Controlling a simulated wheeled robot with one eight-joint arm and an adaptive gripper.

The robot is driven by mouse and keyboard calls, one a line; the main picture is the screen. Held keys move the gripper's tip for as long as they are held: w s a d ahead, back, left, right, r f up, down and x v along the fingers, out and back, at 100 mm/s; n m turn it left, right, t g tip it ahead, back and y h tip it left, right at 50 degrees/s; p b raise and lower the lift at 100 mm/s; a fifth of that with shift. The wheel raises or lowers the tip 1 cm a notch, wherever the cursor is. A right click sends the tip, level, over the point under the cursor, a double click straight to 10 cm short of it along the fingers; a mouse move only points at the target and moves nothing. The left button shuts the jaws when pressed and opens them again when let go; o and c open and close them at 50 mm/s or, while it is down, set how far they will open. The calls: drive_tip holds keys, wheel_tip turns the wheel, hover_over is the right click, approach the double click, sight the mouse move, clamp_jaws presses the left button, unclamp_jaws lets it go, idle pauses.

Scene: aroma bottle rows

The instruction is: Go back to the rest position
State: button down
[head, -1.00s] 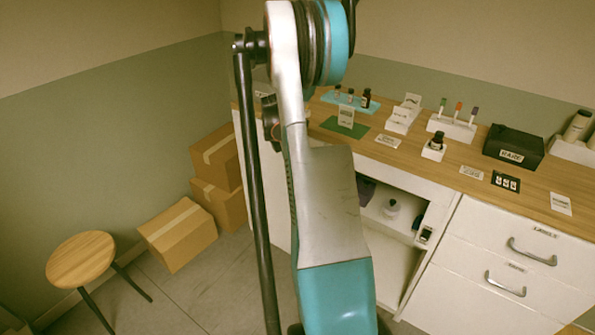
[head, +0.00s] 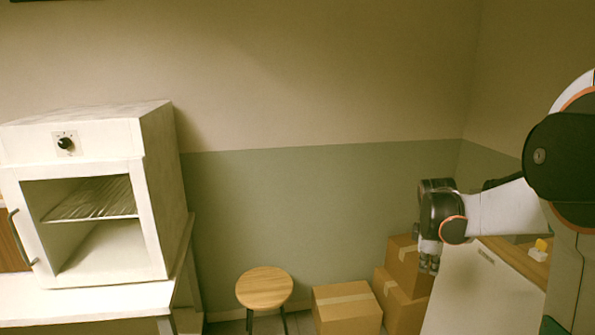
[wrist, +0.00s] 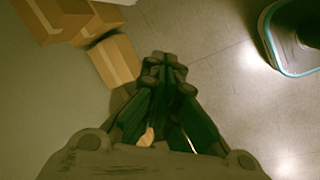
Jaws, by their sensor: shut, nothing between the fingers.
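My gripper (head: 430,256) is at the right of the head view, pointing down from my arm in front of the cardboard boxes and left of the counter. In the wrist view my gripper (wrist: 165,68) has its fingertips together over the floor, with nothing held between them.
A white oven (head: 85,205) with an open front stands on a white table (head: 90,303) at left. A wooden stool (head: 264,288) and cardboard boxes (head: 347,306) stand along the wall. The wooden counter (head: 520,262) is at right. Grey floor (wrist: 205,45) lies below my gripper.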

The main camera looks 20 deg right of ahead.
drive_tip(key=s+a+r+m+t+y, duration=0.1)
drive_tip(key=a+r, duration=0.3)
drive_tip(key=a, duration=0.6)
drive_tip(key=a+r+m+t, duration=0.15)
drive_tip(key=a+r, duration=0.25)
drive_tip(key=a, duration=0.6)
drive_tip(key=s+a+r+m+t+y, duration=0.1)
drive_tip(key=s+a+m+t, duration=0.15)
drive_tip(key=s+a, duration=0.7)
drive_tip(key=s+a+f+m+y, duration=0.1)
drive_tip(key=s+a+f+m, duration=0.1)
drive_tip(key=s, duration=0.4)
drive_tip(key=shift+s+a+f+m, duration=0.25)
drive_tip(key=shift+s+f+m, duration=0.05)
drive_tip(key=shift+f+m, duration=0.35)
